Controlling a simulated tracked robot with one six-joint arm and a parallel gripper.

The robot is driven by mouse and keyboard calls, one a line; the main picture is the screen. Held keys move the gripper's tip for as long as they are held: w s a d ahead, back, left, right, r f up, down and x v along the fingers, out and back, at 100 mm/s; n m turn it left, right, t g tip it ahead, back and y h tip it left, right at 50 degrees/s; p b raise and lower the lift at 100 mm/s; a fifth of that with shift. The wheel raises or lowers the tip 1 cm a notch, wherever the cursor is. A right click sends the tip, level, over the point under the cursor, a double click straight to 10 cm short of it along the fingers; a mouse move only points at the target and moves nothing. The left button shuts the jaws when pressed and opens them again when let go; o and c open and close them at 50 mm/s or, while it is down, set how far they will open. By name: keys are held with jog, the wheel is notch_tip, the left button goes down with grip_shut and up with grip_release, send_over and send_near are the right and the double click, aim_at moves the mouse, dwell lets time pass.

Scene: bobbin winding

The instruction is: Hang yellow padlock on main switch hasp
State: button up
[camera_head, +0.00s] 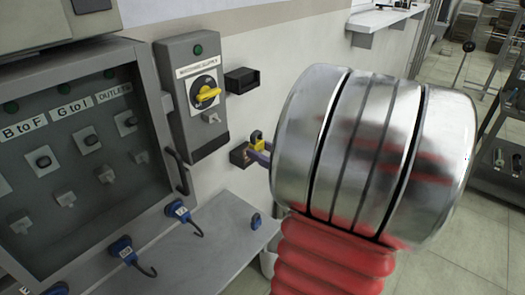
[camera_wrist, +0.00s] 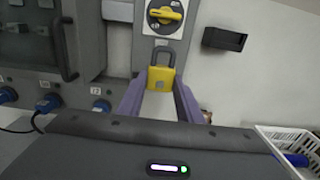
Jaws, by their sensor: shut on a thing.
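The yellow padlock (camera_wrist: 160,79) is upright between the two purple fingers of my gripper (camera_wrist: 161,96), its grey shackle pointing up in the wrist view. In the head view the padlock (camera_head: 257,139) shows small at the left of my large silver wrist, and my gripper (camera_head: 262,153) is mostly hidden. The main switch (camera_head: 206,92) is a yellow rotary handle on a grey box; it also shows above the padlock in the wrist view (camera_wrist: 166,14). A small grey hasp (camera_head: 211,117) sits below the handle. The padlock is apart from it, to the right and lower in the head view.
Two dark open boxes, an upper one (camera_head: 242,80) and a lower one (camera_head: 240,156), are on the wall right of the switch box. A grey cabinet (camera_head: 75,140) stands left. A white basket (camera_wrist: 285,140) shows at lower right.

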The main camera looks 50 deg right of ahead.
jog(key=shift+w, duration=0.15)
jog(key=w, duration=0.6)
jog(key=shift+w+a, duration=0.15)
jog(key=shift+w, duration=0.15)
jog(key=w, duration=0.8)
dwell(3.7)
jog(key=shift+a+f, duration=0.1)
jog(key=shift+f, duration=0.4)
dwell(0.9)
jog(key=o, duration=1.3)
jog(key=shift+c, duration=0.2)
